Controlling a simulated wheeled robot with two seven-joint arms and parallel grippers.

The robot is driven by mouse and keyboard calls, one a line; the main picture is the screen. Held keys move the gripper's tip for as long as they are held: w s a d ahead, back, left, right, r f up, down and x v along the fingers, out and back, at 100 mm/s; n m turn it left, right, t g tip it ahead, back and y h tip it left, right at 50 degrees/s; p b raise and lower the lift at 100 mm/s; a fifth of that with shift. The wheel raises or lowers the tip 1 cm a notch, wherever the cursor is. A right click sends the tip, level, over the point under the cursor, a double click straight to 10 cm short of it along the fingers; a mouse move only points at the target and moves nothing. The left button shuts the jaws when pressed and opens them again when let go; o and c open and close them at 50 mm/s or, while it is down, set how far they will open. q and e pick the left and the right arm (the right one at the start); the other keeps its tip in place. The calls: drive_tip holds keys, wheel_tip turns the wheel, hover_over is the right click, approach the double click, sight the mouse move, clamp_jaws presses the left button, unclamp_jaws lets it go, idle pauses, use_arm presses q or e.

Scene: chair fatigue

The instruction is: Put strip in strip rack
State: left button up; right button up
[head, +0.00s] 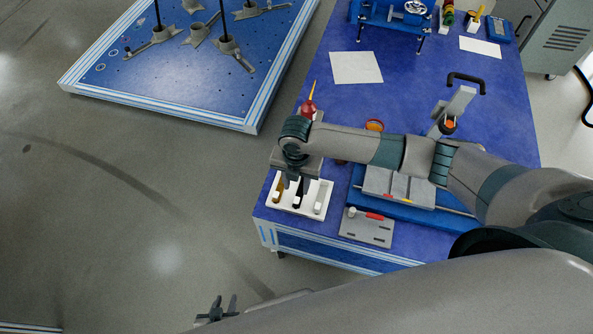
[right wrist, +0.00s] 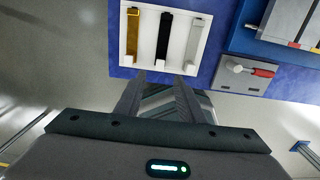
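The white strip rack (head: 271,208) lies at the near left corner of the blue table. It also shows in the right wrist view (right wrist: 143,60). Its three slots hold a gold-brown strip (right wrist: 133,35), a black strip (right wrist: 164,38) and a light grey strip (right wrist: 194,42), each with a pale end. My right gripper (head: 297,184) points down over the rack. In the right wrist view its fingertips (right wrist: 162,76) are apart at the rack's edge, below the black strip, with nothing clearly held. My left gripper (head: 223,308) is open and empty over the floor.
A grey plate with a white knob and red handle (head: 367,228) lies right of the rack. A blue fixture with grey blocks (head: 398,188) stands beside it, partly under my right arm. A red bottle (head: 308,108) stands behind my wrist. White paper (head: 356,67) lies farther back.

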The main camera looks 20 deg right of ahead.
wheel_tip(320, 180, up, 7)
idle(0.3)
drive_tip(key=shift+s, duration=0.1)
idle(0.9)
